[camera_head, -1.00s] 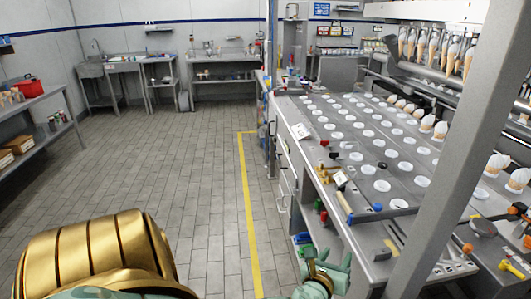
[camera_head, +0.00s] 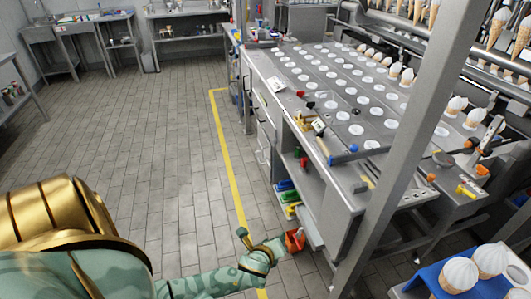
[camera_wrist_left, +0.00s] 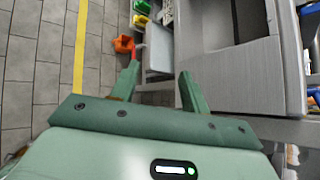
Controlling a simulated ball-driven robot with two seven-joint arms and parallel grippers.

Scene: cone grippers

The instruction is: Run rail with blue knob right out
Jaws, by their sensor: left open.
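The blue knob (camera_head: 353,148) sits at the front edge of the grey worktop, at the end of a thin grey rail that lies along that edge in the head view. How far the rail is out, I cannot tell. My left gripper (camera_head: 260,240) is open and empty, low in front of the machine and well below and left of the knob. Its two green fingers stand apart in the left wrist view (camera_wrist_left: 160,82), with nothing between them. The knob does not show clearly in the wrist view. My right gripper is out of view.
An orange bin (camera_head: 294,241) is close beside my left gripper, below the shelf with coloured bins (camera_head: 287,196). A grey post (camera_head: 408,130) crosses in front of the machine. A blue tray (camera_head: 433,276) with cones stands lower right. Tiled floor is clear left of the yellow line (camera_head: 229,160).

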